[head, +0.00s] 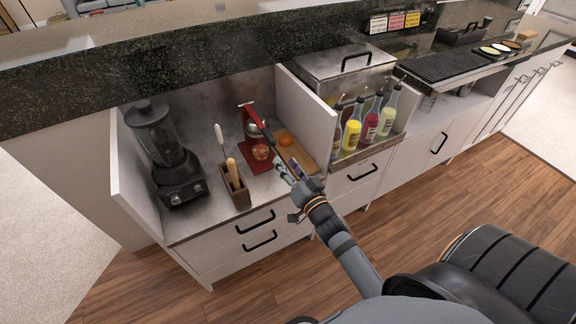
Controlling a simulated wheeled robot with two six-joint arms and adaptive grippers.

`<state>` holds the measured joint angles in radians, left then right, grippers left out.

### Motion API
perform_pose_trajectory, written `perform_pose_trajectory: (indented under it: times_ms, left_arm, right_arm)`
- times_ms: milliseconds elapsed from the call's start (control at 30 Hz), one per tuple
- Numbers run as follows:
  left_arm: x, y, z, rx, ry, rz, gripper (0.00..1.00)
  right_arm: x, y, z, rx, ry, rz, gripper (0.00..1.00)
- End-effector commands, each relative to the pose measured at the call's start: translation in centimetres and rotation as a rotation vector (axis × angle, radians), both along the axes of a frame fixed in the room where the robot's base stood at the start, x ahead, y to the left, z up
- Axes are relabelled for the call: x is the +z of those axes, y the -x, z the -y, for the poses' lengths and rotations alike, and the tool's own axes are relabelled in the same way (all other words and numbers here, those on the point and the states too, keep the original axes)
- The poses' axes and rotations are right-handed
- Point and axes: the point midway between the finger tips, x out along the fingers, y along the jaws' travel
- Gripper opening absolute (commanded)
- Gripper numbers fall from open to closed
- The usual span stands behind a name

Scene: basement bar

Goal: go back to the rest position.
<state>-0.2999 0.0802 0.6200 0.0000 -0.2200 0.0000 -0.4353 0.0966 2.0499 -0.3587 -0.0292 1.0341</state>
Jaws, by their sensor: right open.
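My right gripper (283,172) is at the middle of the view, with its arm coming in from the lower right. It is open and reaches over the front of the steel counter, just right of the red citrus press (249,152) and near the cutting board (308,162). I see nothing held between its fingers. An orange fruit (285,139) shows on the board behind the gripper. My left gripper is not in view.
A black blender (163,150) and a wooden utensil holder (233,187) stand left of the gripper. A white partition (306,112) and several bottles (369,128) are to the right. The dark raised bar top (190,65) runs behind. The wooden floor (420,215) in front looks clear.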

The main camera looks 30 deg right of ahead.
Motion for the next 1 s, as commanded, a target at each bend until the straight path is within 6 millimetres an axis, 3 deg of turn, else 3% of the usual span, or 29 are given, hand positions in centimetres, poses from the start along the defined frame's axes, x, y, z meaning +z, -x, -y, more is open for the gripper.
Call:
perform_pose_trajectory:
  times_ms: [567,667,767,867,967,1000]
  left_arm:
    - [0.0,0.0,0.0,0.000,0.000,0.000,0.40]
    - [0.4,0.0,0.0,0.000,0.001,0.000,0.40]
    - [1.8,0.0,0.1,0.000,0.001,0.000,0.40]
    - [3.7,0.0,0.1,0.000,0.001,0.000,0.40]
    - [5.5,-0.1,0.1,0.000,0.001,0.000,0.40]
    - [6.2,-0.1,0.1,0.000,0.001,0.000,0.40]
  right_arm:
    - [0.0,0.2,0.0,0.001,-0.001,0.000,0.45]
    - [-1.1,0.2,0.2,-0.003,0.012,-0.029,0.45]
    - [-5.6,0.4,0.8,-0.017,0.064,-0.142,0.45]
    - [-13.2,2.3,1.9,-0.022,0.157,-0.335,0.45]
    - [-21.2,6.1,2.9,-0.004,0.259,-0.548,0.45]
    - [-24.1,8.2,3.3,0.010,0.296,-0.633,0.45]
